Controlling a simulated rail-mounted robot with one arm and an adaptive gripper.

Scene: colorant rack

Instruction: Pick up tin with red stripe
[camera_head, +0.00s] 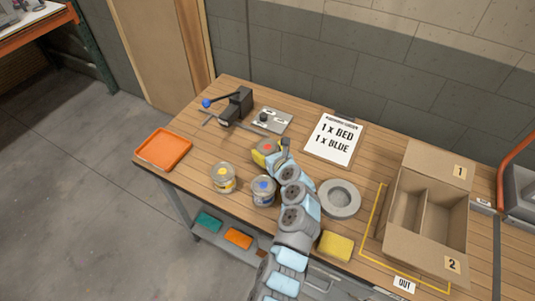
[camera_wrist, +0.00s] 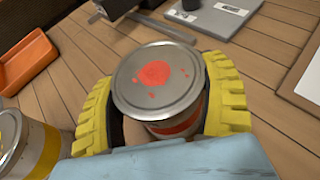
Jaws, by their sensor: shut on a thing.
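The tin with the red stripe (camera_wrist: 160,85) has a grey metal lid with a red paint blotch and an orange-red band on its side. My gripper (camera_wrist: 168,108) has yellow ribbed fingers closed on both sides of this tin in the wrist view. In the head view the red-marked tin (camera_head: 267,147) is at my gripper (camera_head: 268,155), partly hidden by the fingers and arm. I cannot tell whether it is clear of the table. A yellow-marked tin (camera_head: 223,178) and a blue-marked tin (camera_head: 263,190) stand nearer the front edge.
An orange tray (camera_head: 164,149) lies at the left. A lever tool (camera_head: 236,105) and metal plate (camera_head: 270,121) are behind. A sign (camera_head: 334,139), grey ring (camera_head: 339,199), yellow sponge (camera_head: 336,246) and divided cardboard box (camera_head: 428,205) are to the right.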

